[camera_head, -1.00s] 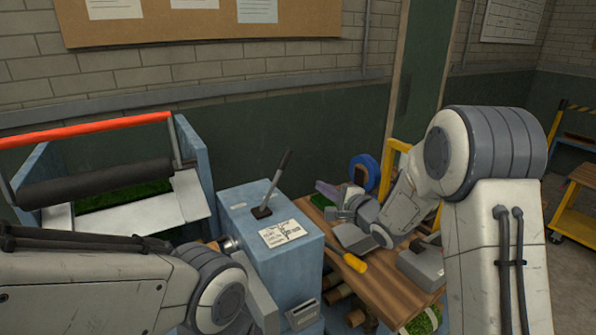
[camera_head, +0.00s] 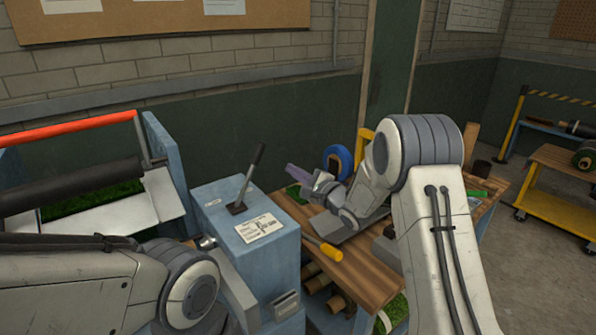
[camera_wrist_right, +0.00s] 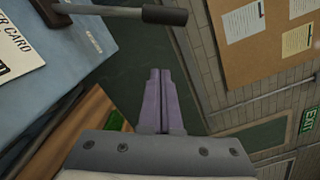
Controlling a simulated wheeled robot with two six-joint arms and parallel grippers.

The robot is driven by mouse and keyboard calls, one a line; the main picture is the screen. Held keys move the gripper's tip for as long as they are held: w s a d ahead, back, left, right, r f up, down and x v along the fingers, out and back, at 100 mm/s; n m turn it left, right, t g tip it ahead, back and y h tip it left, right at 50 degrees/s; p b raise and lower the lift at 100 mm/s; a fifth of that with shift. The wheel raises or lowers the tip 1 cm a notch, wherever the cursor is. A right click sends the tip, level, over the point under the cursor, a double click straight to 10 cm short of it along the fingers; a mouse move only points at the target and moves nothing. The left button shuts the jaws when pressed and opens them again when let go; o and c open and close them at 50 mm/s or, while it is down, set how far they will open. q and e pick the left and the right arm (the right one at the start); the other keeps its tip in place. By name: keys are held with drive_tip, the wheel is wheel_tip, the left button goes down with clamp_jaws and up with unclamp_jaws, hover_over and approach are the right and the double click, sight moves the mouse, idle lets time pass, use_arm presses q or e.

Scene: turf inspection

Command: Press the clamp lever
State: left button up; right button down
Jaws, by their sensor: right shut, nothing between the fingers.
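The clamp lever (camera_head: 249,179) is a dark handle with a black grip, rising tilted from the top of a blue box (camera_head: 217,206). A white card (camera_head: 259,227) lies on the box top beside it. In the right wrist view the lever (camera_wrist_right: 150,14) crosses the top, its grip above the fingertips. My right gripper (camera_head: 290,168) has purple fingers and is just right of the lever, apart from it. In the right wrist view the fingers (camera_wrist_right: 162,98) are together and empty. My left arm enters at lower left, but its gripper is out of sight.
A wooden bench (camera_head: 368,268) right of the box carries a yellow-handled tool (camera_head: 327,249) and a blue roll (camera_head: 337,160). A machine with a red bar (camera_head: 66,129) and dark roller (camera_head: 70,186) stands at left. A yellow cart (camera_head: 553,212) is far right.

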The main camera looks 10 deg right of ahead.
sight(250, 174)
use_arm(q)
wheel_tip(250, 174, up, 4)
drive_tip(key=p, duration=0.3)
drive_tip(key=shift+f, duration=0.2)
use_arm(e)
drive_tip(key=w+a+r, duration=0.2)
drive_tip(key=w+a, duration=0.1)
drive_tip(key=a, duration=0.3)
drive_tip(key=shift+w, duration=0.3)
drive_tip(key=shift+r, duration=0.1)
